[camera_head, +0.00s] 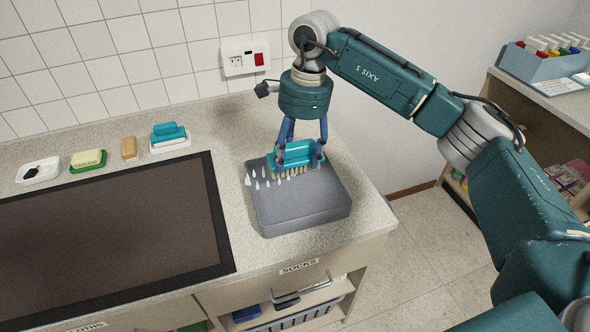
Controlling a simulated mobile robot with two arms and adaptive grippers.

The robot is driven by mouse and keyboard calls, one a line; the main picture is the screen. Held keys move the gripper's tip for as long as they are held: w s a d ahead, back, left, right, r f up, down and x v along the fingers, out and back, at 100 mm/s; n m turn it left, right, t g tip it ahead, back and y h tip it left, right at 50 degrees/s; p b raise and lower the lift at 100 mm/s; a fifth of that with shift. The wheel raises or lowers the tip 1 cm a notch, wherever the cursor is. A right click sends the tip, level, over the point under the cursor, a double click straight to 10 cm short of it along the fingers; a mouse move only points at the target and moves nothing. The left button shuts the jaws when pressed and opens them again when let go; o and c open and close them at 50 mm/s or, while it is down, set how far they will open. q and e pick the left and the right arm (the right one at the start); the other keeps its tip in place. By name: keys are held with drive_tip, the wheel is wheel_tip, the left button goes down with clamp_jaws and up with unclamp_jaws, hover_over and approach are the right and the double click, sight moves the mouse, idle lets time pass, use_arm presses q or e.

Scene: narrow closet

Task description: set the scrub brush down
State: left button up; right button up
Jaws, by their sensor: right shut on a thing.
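The teal scrub brush (299,154) is in my right gripper (302,151), bristles pointing down. The right gripper is shut on it from above, with one blue finger at each side. I cannot tell whether the bristles touch the slab. The slab rests on the speckled counter near its right end. My left gripper is not in view.
A dark panel (110,235) in the counter is left of the slab. Along the back stand a white dish (38,171), a green dish with a yellow block (88,161), a tan block (129,148) and a teal item (168,133) on a white dish. A wall socket (244,59) is behind.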

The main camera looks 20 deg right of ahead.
sight(296, 159)
wheel_tip(296, 159, down, 3)
drive_tip(key=shift+r, duration=0.2)
drive_tip(key=shift+f+p, duration=0.35)
wheel_tip(296, 159, down, 3)
drive_tip(key=shift+f+p, duration=0.2)
drive_tip(key=shift+p, duration=0.3)
drive_tip(key=shift+f, duration=0.2)
drive_tip(key=o, duration=1)
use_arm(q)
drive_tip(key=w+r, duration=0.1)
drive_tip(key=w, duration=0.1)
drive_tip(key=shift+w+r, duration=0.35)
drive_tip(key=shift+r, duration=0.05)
use_arm(e)
drive_tip(key=shift+o, duration=0.5)
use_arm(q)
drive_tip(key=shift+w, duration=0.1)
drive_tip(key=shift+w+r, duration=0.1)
